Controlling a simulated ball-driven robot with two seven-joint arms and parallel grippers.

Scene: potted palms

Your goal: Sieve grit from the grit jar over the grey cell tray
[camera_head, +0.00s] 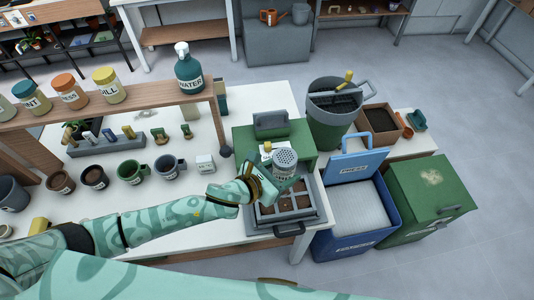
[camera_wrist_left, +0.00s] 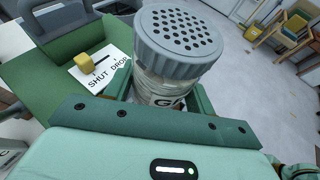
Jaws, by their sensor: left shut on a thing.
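The grit jar (camera_head: 284,161) has a grey lid full of holes and a clear body with a partly hidden label. My left gripper (camera_head: 268,178) is shut around the jar's body and holds it above the back left of the grey cell tray (camera_head: 318,222). In the left wrist view the jar (camera_wrist_left: 180,45) stands up between the green jaws (camera_wrist_left: 165,95), its holed lid uppermost and slightly tilted. The tray has square cells with brown soil in the visible ones; my gripper and the jar hide part of it. My right gripper is not in view.
A green box with a handle (camera_head: 245,137) stands behind the tray, its sign reading SHUT and DROP (camera_wrist_left: 112,66). To the right are a blue bin (camera_head: 375,230) and a green bin (camera_head: 435,185). Mugs and a small white box (camera_head: 205,164) stand left on the table.

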